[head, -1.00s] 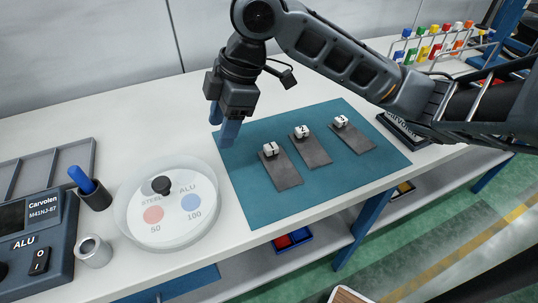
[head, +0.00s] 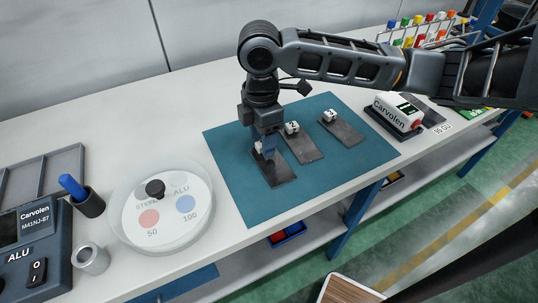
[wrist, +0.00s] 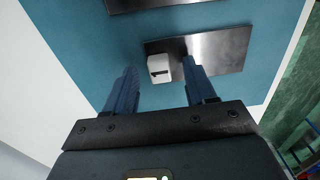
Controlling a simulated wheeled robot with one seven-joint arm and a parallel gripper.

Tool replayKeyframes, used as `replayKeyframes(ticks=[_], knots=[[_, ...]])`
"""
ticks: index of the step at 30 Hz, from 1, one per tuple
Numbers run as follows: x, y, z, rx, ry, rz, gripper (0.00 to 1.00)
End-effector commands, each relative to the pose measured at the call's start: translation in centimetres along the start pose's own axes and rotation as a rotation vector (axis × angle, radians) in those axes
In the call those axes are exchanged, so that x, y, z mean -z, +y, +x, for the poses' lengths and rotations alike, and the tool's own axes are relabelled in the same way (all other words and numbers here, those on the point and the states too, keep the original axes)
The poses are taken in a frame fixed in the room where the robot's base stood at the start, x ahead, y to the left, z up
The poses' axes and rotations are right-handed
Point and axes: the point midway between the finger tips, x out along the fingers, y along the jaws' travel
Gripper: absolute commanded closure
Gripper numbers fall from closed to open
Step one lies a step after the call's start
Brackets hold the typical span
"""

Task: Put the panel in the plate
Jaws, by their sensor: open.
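Three dark grey panels, each with a white numbered block on it, lie on a teal mat. The panel numbered 1 (head: 278,176) is nearest the plate; its white block (wrist: 160,68) shows clearly in the wrist view. My gripper (head: 264,148) is open and low over that block. In the wrist view its fingers (wrist: 159,80) stand to either side of the block, and I cannot tell whether they touch it. In the head view the fingers partly hide the block. The round clear-rimmed plate (head: 165,222), marked STEEL 50 and ALU 100 with a black knob, is to the left.
Panel 2 (head: 303,148) and panel 3 (head: 344,132) lie to the right. A pen cup (head: 90,203), a metal cylinder (head: 92,259) and a Carvolen control box (head: 38,250) stand left of the plate. A white Carvolen device (head: 399,110) is at the right.

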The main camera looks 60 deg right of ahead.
Motion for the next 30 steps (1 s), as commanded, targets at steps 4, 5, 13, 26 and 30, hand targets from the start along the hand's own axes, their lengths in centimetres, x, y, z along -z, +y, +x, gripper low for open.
replayKeyframes(ticks=[4,5,13,26,30], knots=[[-0.01,0.03,0.49,-0.001,0.000,0.000,0.45],[-0.01,0.03,0.50,-0.002,0.000,0.000,0.45],[-0.01,0.03,0.46,-0.001,0.000,0.000,0.59],[0.00,0.02,0.43,-0.001,0.000,0.000,1.00],[0.00,0.03,0.42,-0.002,0.001,0.000,1.00]])
